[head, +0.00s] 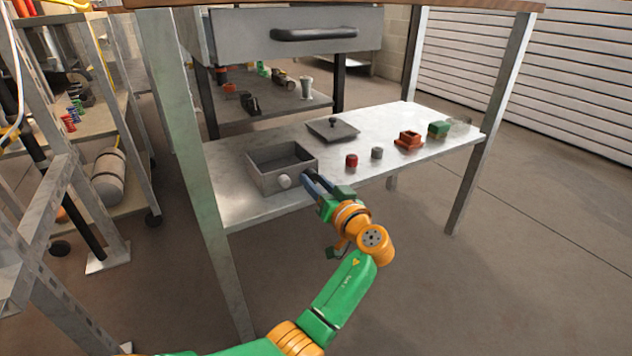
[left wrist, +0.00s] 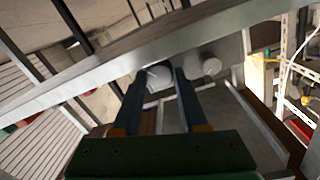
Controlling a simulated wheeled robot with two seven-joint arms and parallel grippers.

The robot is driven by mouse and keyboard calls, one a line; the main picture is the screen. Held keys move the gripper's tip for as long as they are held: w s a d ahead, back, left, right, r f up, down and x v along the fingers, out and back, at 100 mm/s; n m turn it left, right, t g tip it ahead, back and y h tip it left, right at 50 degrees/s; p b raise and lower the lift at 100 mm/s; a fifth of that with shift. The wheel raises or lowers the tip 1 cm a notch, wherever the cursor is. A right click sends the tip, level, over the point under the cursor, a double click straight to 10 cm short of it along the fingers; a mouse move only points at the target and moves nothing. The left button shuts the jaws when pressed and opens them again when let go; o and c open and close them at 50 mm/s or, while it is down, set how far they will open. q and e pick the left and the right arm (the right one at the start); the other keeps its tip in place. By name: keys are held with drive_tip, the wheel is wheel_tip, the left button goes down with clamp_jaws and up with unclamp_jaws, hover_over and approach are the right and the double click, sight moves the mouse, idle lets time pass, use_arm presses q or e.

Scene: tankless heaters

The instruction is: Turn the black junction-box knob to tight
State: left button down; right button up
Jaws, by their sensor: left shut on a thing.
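The open grey junction box (head: 262,177) stands at the left of the lower metal shelf. A white knob (head: 284,181) sticks out of its front wall; in the left wrist view the white knob (left wrist: 211,66) is beside the fingers. My left gripper (head: 307,177) is at the right part of that front wall. In the left wrist view its fingers (left wrist: 160,78) are shut on a knob with a dark top and a pale grey side, apparently the black knob (left wrist: 158,70). In the head view the gripper hides this knob. My right gripper is out of view.
A grey lid with a dark handle (head: 333,129) lies behind the box. A drawer (head: 310,38) hangs above.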

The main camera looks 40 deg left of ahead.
use_arm(q)
drive_tip(key=shift+c, duration=2.2)
unclamp_jaws()
drive_tip(key=shift+d, duration=0.1)
drive_tip(key=p+v, duration=0.2)
drive_tip(key=v, duration=0.5)
